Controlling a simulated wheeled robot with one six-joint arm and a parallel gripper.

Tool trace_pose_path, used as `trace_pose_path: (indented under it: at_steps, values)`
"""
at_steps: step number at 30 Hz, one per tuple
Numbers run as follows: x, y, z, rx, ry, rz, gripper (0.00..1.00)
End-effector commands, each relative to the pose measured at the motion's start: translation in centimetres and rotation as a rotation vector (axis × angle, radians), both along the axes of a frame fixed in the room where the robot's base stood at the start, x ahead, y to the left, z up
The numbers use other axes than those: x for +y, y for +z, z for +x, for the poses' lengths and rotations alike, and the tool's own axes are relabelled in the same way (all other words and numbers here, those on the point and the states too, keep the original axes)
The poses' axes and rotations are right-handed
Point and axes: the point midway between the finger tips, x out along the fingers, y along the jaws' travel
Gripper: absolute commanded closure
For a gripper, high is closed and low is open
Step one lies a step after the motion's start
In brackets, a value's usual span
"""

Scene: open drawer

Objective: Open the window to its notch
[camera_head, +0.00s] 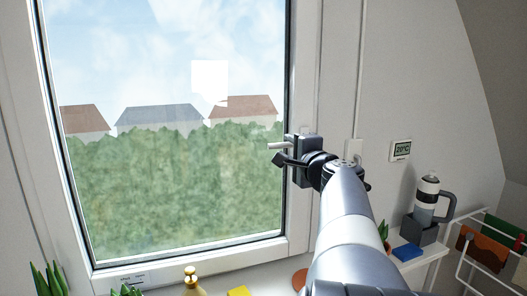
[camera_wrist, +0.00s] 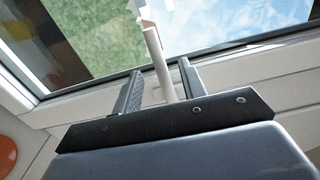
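The window (camera_head: 303,60) fills the left of the head view, its sash looking flush with the frame. Its pale handle (camera_head: 276,146) sits on the right side of the sash and points left, about level. My gripper (camera_head: 284,158) is at the handle. In the wrist view, the handle bar (camera_wrist: 157,52) stands between the two dark fingers of my gripper (camera_wrist: 160,66), with a visible gap on each side. The gripper is open around the handle. The handle's base is partly hidden by my gripper, and I cannot make out a notch.
Plants (camera_head: 47,281), a brass-coloured bottle (camera_head: 193,284) and a yellow block (camera_head: 238,291) stand below the window.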

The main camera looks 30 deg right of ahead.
Motion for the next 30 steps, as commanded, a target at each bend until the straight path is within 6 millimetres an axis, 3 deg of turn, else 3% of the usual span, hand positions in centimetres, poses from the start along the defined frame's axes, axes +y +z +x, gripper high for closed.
trace_pose_path:
  at_steps: [13, 28, 30]
  values:
    - [-1.1, -0.1, 4.0, 0.001, 0.001, -0.001, 0.6]
    - [-1.3, -0.1, 4.7, 0.0, 0.0, -0.001, 0.6]
    - [-1.3, -0.1, 4.7, 0.0, 0.0, -0.001, 0.65]
